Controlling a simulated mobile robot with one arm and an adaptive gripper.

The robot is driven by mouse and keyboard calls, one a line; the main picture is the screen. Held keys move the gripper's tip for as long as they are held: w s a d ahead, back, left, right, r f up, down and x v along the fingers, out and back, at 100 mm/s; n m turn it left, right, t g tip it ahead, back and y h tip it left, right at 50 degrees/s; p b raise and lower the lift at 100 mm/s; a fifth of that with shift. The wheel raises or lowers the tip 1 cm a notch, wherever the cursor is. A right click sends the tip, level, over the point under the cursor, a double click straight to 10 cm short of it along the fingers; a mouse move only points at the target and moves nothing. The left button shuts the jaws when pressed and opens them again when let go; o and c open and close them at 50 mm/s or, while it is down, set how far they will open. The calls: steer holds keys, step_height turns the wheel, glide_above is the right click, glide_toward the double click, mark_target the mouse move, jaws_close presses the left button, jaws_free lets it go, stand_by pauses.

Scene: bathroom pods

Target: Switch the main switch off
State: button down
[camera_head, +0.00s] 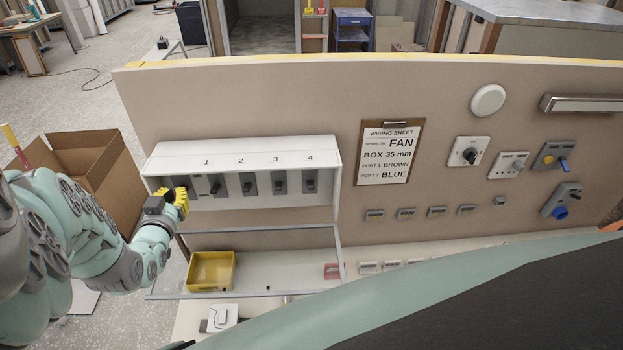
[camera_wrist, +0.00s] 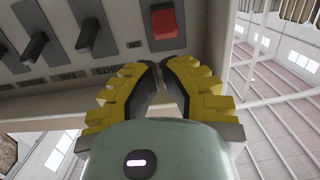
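The switch box (camera_head: 240,158) is a white panel with a row of dark lever switches, numbered 1 to 4 above. My gripper (camera_head: 181,197), with yellow finger pads, is at its left end, just by the leftmost dark switch plate, which it partly hides. In the wrist view the box appears upside down, and a red switch (camera_wrist: 165,20) sits on a dark plate with a small label by it. My gripper (camera_wrist: 163,72) is just below the red switch in that view. Its fingertips are drawn together with no object seen between them. Contact with the switch cannot be told.
A yellow bin (camera_head: 211,271) stands on the shelf below the box. A wiring sheet on a clipboard (camera_head: 388,152) hangs right of the box, with more switches and sockets (camera_head: 508,165) further right. An open cardboard box (camera_head: 88,165) stands on the floor at left.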

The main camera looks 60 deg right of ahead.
steer(key=shift+x, duration=1.95)
steer(key=shift+d+r, duration=0.1)
steer(key=shift+r, duration=0.05)
steer(key=shift+s+f+b, duration=0.1)
steer(key=shift+f+b, duration=0.15)
steer(key=shift+b, duration=0.2)
steer(key=shift+h+b, duration=0.3)
